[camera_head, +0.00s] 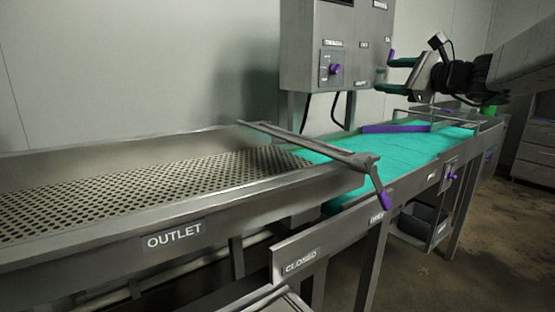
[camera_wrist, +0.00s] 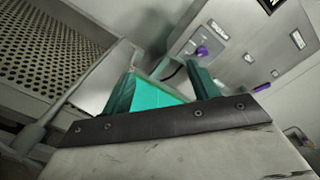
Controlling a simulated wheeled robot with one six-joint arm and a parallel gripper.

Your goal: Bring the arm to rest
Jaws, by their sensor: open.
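My gripper (camera_head: 396,74) is at the end of my arm at the upper right of the head view, above the teal conveyor belt (camera_head: 405,149) and just right of the control box. Its two teal fingers are apart and nothing shows between them. In the wrist view the fingers of my gripper (camera_wrist: 158,90) stand apart, with the teal belt (camera_wrist: 155,96) seen beyond the gap. My arm reaches in from the right edge of the head view.
A grey control box (camera_head: 328,48) with a purple knob (camera_head: 335,69) stands behind the belt. A perforated outlet tray (camera_head: 130,185) fills the left. A metal bar with a purple handle (camera_head: 385,200) crosses the belt's near end. Open floor (camera_head: 490,235) lies at the right.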

